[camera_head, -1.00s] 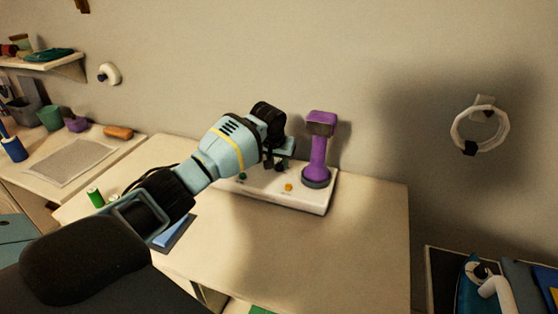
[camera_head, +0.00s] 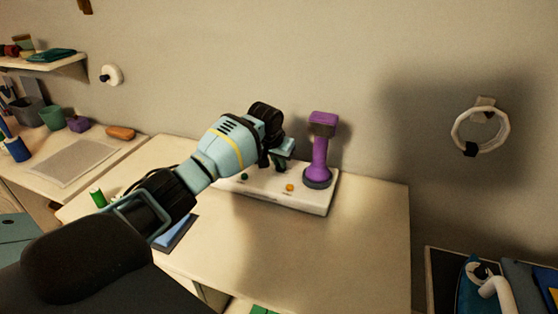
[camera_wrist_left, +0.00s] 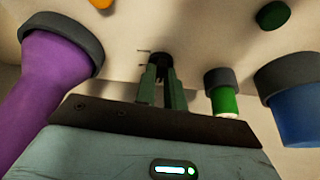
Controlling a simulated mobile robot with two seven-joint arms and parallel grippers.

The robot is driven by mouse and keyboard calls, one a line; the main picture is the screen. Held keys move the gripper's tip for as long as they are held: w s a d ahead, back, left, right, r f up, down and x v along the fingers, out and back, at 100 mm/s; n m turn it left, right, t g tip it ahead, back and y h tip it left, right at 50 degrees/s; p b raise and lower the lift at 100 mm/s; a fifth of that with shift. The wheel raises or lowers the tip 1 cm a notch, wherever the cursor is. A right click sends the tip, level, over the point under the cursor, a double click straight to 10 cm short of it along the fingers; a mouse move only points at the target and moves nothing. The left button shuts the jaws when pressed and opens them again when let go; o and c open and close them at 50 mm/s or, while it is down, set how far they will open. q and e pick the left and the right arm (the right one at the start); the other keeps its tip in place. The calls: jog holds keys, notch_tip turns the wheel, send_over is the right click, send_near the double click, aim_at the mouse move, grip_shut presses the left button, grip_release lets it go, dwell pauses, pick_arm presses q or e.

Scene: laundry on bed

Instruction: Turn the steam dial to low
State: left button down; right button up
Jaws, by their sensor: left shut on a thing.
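A white panel (camera_head: 270,197) lies on the table against the wall. My left gripper (camera_head: 276,163) is low over its back part, and the arm hides what it holds in the head view. In the left wrist view, the two fingers of the left gripper (camera_wrist_left: 161,88) are shut on a small dark dial (camera_wrist_left: 160,58) that stands on the panel. Short marks show on the panel beside the dial. Which setting it points at cannot be told. My right gripper is out of view.
A purple handle (camera_head: 320,155) stands upright on the panel, right of my left gripper. A green button (camera_head: 245,176) and an orange button (camera_head: 289,187) sit nearer the front. The table's right front (camera_head: 350,240) is clear.

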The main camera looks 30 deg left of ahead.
pick_arm(q)
jog(key=shift+a+m+h, duration=0.1)
jog(key=shift+m+h, duration=0.2)
jog(key=shift+m, duration=0.5)
jog(key=shift+f+m+h, duration=0.15)
jog(key=shift+m+h, duration=0.25)
jog(key=shift+m, duration=0.5)
jog(key=shift+a+m+g+h+b, duration=0.2)
jog(key=shift+m+g+h+b, duration=0.15)
jog(key=shift+m, duration=0.55)
jog(key=m+h+b, duration=0.1)
jog(key=m, duration=0.2)
jog(key=shift+w+a+m+b, duration=0.1)
jog(key=shift+w+m+b, duration=0.05)
jog(key=shift+m+b, duration=0.2)
jog(key=shift+m+g, duration=0.35)
jog(key=shift+h+b, duration=0.25)
jog(key=shift+b, duration=0.1)
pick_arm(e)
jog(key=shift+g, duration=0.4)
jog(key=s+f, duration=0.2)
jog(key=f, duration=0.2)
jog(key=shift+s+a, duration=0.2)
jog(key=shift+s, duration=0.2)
pick_arm(q)
jog(key=shift+m, duration=0.4)
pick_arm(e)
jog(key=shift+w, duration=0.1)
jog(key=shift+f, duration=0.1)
